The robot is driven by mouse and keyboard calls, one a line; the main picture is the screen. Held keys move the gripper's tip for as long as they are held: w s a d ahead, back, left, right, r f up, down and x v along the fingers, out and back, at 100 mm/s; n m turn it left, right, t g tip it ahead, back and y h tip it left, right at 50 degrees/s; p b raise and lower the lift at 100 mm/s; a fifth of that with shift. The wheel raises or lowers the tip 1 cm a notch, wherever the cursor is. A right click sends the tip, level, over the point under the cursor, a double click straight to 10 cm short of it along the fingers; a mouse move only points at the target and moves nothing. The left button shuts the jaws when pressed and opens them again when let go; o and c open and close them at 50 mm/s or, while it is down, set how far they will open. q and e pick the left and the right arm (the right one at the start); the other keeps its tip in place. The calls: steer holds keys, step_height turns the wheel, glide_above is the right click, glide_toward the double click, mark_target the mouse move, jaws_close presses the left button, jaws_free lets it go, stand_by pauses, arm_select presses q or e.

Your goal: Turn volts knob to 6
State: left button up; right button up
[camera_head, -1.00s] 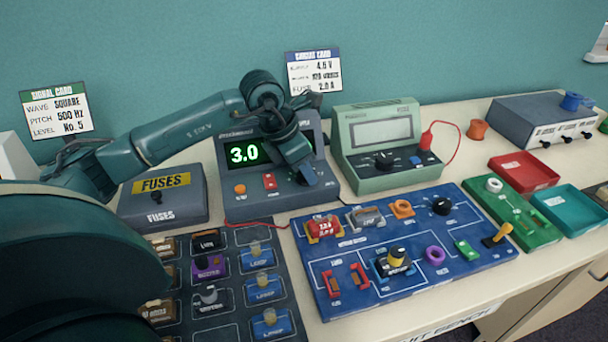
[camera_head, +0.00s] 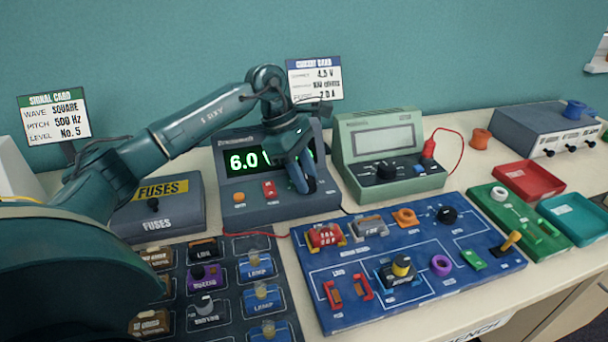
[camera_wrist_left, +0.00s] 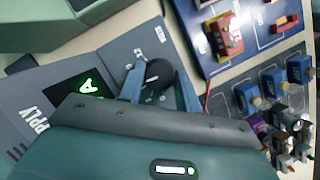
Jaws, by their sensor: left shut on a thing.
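The power supply (camera_head: 230,207) stands at the back of the bench, and its green display (camera_head: 245,161) reads 6.0. Its dark round volts knob (camera_wrist_left: 158,74) shows in the left wrist view between the fingers of my left gripper (camera_wrist_left: 160,82). The gripper is shut on the knob. In the head view my left gripper (camera_head: 302,180) reaches down onto the right part of the supply's front and hides the knob there. A red switch (camera_head: 269,189) and an orange button (camera_head: 239,197) sit left of the gripper. My right gripper is not in view.
A green meter (camera_head: 390,185) stands close to the right of the supply. A blue circuit board (camera_head: 340,312) and a dark tray of parts (camera_head: 225,322) lie in front. The fuses box (camera_head: 160,215) is on the left. A red wire (camera_head: 250,234) runs before the supply.

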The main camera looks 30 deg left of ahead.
arm_select(q)
steer(key=shift+w+m, duration=0.1)
steer(key=shift+m, duration=0.6)
steer(key=o, duration=1)
steer(key=shift+c, duration=0.2)
steer(key=shift+r, duration=0.1)
steer(key=w+v, duration=0.1)
steer(key=v, duration=1.2)
steer(key=shift+s, duration=0.3)
